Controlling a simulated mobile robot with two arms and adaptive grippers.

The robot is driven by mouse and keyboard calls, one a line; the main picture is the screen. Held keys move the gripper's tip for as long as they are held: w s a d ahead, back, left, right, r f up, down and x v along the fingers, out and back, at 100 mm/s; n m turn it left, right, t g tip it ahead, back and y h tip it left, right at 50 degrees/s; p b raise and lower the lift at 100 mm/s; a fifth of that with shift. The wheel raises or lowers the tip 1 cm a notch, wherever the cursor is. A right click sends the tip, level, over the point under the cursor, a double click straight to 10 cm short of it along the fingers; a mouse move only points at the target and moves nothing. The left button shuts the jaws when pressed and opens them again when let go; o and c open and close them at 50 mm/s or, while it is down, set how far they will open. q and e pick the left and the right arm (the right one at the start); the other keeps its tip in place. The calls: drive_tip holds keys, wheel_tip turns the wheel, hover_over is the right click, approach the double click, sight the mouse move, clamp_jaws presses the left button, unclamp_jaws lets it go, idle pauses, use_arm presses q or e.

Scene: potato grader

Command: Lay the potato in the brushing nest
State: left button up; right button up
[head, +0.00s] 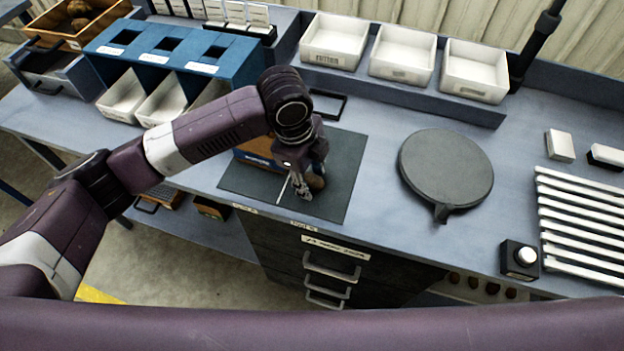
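My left gripper (303,189) points down over the dark mat (341,191) in the middle of the bench. A small brown rounded thing, which looks like a potato (317,181), shows right at its fingers. The fingers overlap it, so I cannot tell whether they are shut on it. A wooden box with a blue label (256,148) stands on the mat, partly hidden behind my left arm. I cannot make out for certain which thing is the brushing nest. My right gripper is not in view.
A round dark plate (446,167) lies right of the mat. White bins (334,41) stand along the back. A blue divider (165,50) and an orange crate with potatoes (60,38) are at left. White slats (582,220) and a button box (519,259) are at right.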

use_arm(q)
clamp_jaws()
drive_tip(key=shift+r, duration=0.15)
